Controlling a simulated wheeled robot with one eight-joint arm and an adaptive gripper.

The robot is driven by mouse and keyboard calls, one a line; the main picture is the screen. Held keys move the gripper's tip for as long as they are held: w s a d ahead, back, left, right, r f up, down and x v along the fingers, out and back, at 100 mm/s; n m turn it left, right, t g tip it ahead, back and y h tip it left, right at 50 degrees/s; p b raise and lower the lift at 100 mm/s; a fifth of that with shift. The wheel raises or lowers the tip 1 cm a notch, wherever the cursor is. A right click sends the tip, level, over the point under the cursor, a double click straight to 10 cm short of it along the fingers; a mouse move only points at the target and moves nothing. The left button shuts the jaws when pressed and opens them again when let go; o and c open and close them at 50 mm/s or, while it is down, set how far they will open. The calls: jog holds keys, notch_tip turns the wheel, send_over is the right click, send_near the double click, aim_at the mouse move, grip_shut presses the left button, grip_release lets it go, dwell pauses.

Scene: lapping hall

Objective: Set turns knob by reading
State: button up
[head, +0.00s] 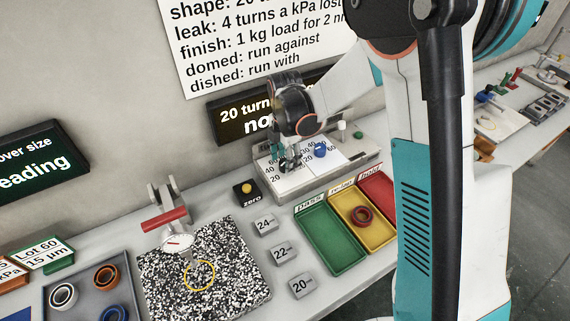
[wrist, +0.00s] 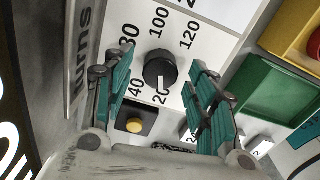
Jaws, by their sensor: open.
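The turns knob is a round black knob (wrist: 160,68) with a white pointer mark, on a white dial plate printed 20, 40, 80, 100 and 120. In the wrist view the pointer faces down, toward the 20. My gripper (wrist: 163,60) is open, one teal finger on each side of the knob. I see a gap on both sides. In the head view my gripper (head: 289,161) is over the left dial of the control box (head: 345,167) and hides most of that knob. A dark display (head: 230,120) behind it reads "20 turn…" and "no…", partly covered by my arm.
A blue knob (head: 320,150) stands on the same box. A zero button (head: 246,190), weights marked 24, 22 and 20, and green (head: 329,240), yellow and red trays lie in front. A wall chart hangs above.

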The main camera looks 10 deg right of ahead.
jog(key=shift+f, duration=0.65)
jog(key=c, duration=1)
jog(key=shift+c, duration=0.2)
